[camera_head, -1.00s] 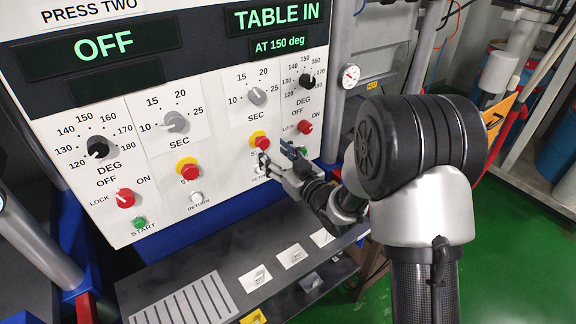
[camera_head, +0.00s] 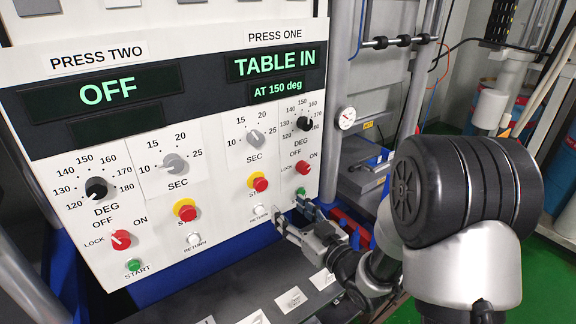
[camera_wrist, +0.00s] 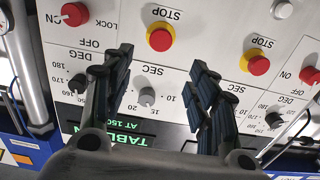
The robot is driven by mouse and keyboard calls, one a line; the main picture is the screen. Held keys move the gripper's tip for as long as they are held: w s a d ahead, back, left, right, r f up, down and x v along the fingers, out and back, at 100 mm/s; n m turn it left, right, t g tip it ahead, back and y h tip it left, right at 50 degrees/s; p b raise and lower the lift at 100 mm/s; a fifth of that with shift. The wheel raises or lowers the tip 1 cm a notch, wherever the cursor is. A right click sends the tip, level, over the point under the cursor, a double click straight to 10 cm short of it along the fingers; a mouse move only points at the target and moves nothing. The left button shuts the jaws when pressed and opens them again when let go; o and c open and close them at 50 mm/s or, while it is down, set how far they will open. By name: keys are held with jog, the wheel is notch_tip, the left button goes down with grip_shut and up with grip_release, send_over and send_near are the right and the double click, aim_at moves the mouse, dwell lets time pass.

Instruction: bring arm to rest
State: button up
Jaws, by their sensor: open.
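My gripper (camera_head: 292,219) is in front of the lower right part of the white control panel (camera_head: 215,215), near the white return button (camera_head: 258,212) of press one. Its fingers are apart with nothing between them. In the wrist view my open gripper (camera_wrist: 160,95) faces the panel, which appears upside down, with a dial (camera_wrist: 147,96) seen between the fingers. My arm reaches in from the right of the head view. I cannot tell the exact gap between fingertips and panel.
The press one display (camera_head: 275,66) reads TABLE IN, AT 150 deg; the press two display (camera_head: 108,91) reads OFF. A dark shelf (camera_head: 262,290) with white labels lies below the panel. A grey press column (camera_head: 345,80) stands to the right. Green floor shows at far right.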

jog(key=s+d+r+m+g+h, duration=0.2)
jog(key=s+d+h, duration=0.1)
jog(key=d+h, duration=0.25)
jog(key=s+d+r+m+g+h, duration=0.1)
jog(key=s+d+r+m+h, duration=0.1)
jog(key=s+d+r+h, duration=0.3)
jog(key=s+f+m+g, duration=0.1)
jog(key=s+g, duration=0.2)
jog(key=s, duration=0.9)
jog(key=s+d+f+m+g+b, duration=0.1)
jog(key=s+g, duration=0.3)
jog(key=s, duration=0.8)
jog(key=shift+s+d+f+m+b, duration=0.15)
jog(key=shift+s+f+m+b, duration=0.2)
jog(key=shift+f, duration=0.45)
